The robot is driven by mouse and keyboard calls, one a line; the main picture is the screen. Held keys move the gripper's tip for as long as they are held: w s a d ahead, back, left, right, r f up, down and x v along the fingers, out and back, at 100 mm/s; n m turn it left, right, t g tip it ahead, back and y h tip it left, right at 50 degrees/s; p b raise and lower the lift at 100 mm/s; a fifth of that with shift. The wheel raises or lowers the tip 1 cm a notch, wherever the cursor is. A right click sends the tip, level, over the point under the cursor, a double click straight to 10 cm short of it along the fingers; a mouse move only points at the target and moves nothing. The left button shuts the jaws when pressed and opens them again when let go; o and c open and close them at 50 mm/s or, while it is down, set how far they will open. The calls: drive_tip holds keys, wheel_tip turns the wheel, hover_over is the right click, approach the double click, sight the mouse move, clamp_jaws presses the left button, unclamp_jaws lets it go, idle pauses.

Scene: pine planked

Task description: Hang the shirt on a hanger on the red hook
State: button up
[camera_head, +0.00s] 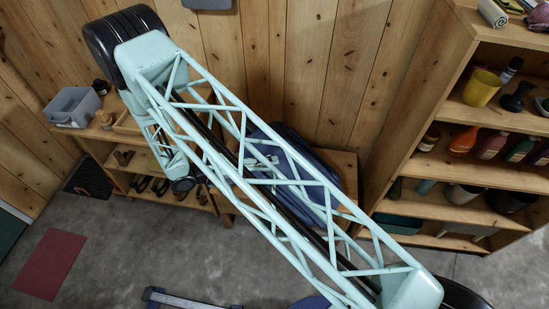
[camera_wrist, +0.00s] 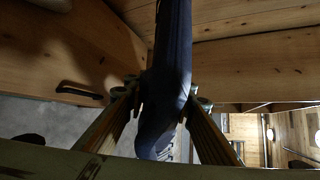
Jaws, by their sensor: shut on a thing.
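In the wrist view my gripper (camera_wrist: 166,98) is shut on a dark blue cloth thing (camera_wrist: 172,50), which looks like the shirt seen edge-on. It runs from the top of the picture down between the two fingers. I cannot make out the hanger. In the head view a large dark blue thing (camera_head: 322,162) shows behind my lattice arm, in front of the plank wall; I cannot tell if it is the same shirt. My arm hides much of it, and my fingers are not clear there. I see no red hook in either view.
An open shelf unit (camera_head: 462,150) with bottles and a yellow cup (camera_head: 481,88) stands at the right. A low shelf (camera_head: 150,165) with shoes and a grey bin (camera_head: 72,107) stands at the left. A red mat (camera_head: 50,263) lies on the grey floor.

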drive_tip(key=w+a+r+m+y+p, duration=0.1)
drive_tip(key=w+a+r+m+p, duration=0.1)
drive_tip(key=r, duration=1.2)
drive_tip(key=w+a+r+m+p, duration=0.2)
drive_tip(key=r+m, duration=0.4)
drive_tip(key=r, duration=0.9)
drive_tip(key=w+a+r+m+y+p, duration=0.1)
drive_tip(key=a+r+m+p, duration=0.3)
drive_tip(key=r, duration=1)
drive_tip(key=shift+w+a+r+m+y, duration=0.35)
drive_tip(key=shift+w+a+m, duration=0.2)
drive_tip(key=shift+w, duration=0.25)
